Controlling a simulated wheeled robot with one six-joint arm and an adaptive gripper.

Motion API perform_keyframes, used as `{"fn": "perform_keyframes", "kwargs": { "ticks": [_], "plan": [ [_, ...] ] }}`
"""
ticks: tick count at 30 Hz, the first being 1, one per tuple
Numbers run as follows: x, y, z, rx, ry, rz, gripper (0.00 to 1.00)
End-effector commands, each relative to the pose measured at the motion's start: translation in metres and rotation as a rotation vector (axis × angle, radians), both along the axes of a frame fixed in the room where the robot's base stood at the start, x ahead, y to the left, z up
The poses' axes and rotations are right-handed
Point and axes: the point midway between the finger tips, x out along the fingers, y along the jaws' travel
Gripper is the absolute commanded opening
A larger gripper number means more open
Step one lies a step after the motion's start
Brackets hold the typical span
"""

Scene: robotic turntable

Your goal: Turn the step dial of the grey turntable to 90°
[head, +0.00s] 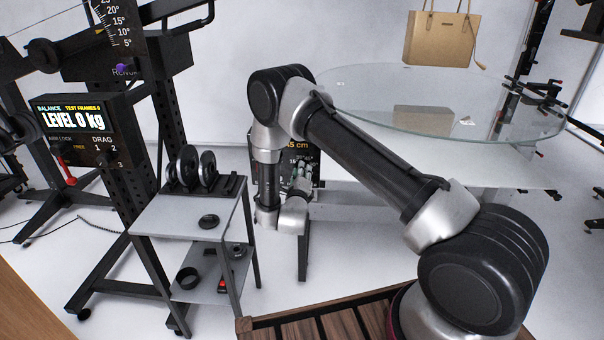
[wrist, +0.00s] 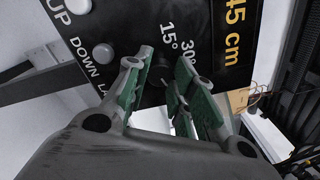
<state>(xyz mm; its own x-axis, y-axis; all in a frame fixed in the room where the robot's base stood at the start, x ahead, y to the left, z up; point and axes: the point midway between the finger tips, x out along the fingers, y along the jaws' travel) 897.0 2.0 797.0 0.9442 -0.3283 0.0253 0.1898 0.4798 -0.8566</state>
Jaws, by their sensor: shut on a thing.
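The turntable (head: 400,92) has a round glass top, with a black control panel (head: 312,152) below its near left edge. In the wrist view the panel (wrist: 215,20) shows "45 cm", the marks 15° and 30°, and white UP and DOWN buttons. My gripper (head: 299,184) is at the panel's face. In the wrist view its green-padded fingers (wrist: 172,97) are shut on the dark step dial (wrist: 161,84), just below the 15° and 30° marks. The fingers hide most of the dial, so I cannot tell where it points. No 90° mark is in sight.
A tan handbag (head: 438,38) is above the glass top. A small two-shelf stand (head: 165,222) with black discs (head: 207,166) is close to the left of my arm. A black rack with a "LEVEL 0 kg" display (head: 73,120) stands farther left. White floor shows below the panel.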

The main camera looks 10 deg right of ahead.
Motion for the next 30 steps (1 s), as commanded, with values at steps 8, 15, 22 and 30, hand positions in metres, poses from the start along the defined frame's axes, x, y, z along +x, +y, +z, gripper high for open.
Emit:
{"fn": "perform_keyframes", "kwargs": {
  "ticks": [8,15,22,30],
  "plan": [
    [-0.0009,-0.0002,-0.0014,0.081,-0.022,0.000,0.01],
    [-0.0009,-0.0002,-0.0014,0.098,-0.027,-0.001,0.01],
    [-0.0009,-0.0001,-0.0015,0.096,-0.027,0.000,0.01],
    [-0.0005,0.0000,-0.0008,0.097,-0.028,0.000,0.47]
  ]
}}
